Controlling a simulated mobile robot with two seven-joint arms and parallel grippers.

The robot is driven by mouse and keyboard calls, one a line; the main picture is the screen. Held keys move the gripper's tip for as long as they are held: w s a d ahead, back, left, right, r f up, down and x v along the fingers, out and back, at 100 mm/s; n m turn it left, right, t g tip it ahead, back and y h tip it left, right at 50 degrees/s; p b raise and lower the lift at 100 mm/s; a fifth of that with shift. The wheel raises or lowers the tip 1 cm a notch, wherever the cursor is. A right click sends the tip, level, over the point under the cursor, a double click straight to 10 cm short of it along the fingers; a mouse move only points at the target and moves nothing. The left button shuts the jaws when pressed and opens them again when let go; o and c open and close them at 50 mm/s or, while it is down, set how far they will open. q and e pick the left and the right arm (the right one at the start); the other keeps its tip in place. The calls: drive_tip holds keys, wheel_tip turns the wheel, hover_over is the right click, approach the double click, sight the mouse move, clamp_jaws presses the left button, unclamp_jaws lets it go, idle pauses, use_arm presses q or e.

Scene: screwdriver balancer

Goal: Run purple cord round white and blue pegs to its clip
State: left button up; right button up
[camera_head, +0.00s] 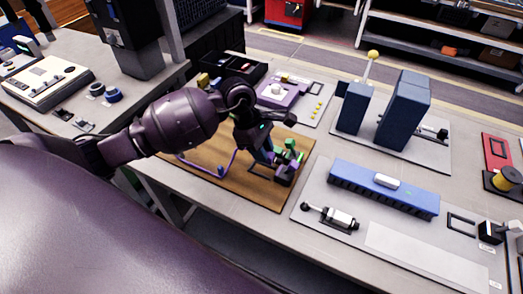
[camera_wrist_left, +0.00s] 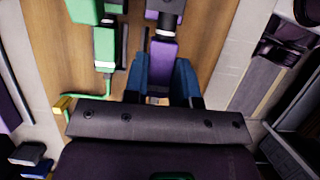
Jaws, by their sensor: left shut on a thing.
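The purple cord (camera_head: 200,165) lies on the wooden board (camera_head: 262,193). It runs right to a small bluish peg (camera_head: 221,172), then bends up toward my left gripper (camera_head: 264,160). In the left wrist view, my left gripper (camera_wrist_left: 160,92) has its blue fingers shut on a purple block at the cord's end (camera_wrist_left: 161,55). A dark clip with purple parts (camera_wrist_left: 165,12) is just ahead of that block; I cannot tell whether they touch. A white peg cannot be made out; my arm covers part of the board. My right gripper is not in view.
Green clip blocks (camera_wrist_left: 104,45) stand beside the purple one, with a green cord (camera_wrist_left: 107,85) and a yellow piece (camera_wrist_left: 62,104) near my gripper. A purple fixture (camera_head: 277,93) is behind the board. A blue comb-like block (camera_head: 385,190) and a tall blue block (camera_head: 404,110) stand to the right.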

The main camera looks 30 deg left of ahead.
sight(261, 169)
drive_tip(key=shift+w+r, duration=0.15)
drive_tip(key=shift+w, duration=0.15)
use_arm(q)
drive_tip(key=shift+a, duration=0.1)
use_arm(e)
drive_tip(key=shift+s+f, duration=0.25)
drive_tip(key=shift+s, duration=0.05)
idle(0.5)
use_arm(q)
drive_tip(key=shift+f+b, duration=1.25)
drive_tip(key=shift+f, duration=0.65)
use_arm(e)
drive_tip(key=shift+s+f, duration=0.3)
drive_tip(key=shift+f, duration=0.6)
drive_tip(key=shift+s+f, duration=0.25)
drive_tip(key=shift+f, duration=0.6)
use_arm(q)
drive_tip(key=shift+f+b, duration=0.35)
drive_tip(key=shift+f, duration=0.25)
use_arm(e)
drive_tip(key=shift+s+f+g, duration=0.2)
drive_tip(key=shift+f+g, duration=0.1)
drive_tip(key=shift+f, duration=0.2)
use_arm(q)
drive_tip(key=o, duration=1)
drive_tip(key=shift+c, duration=0.2)
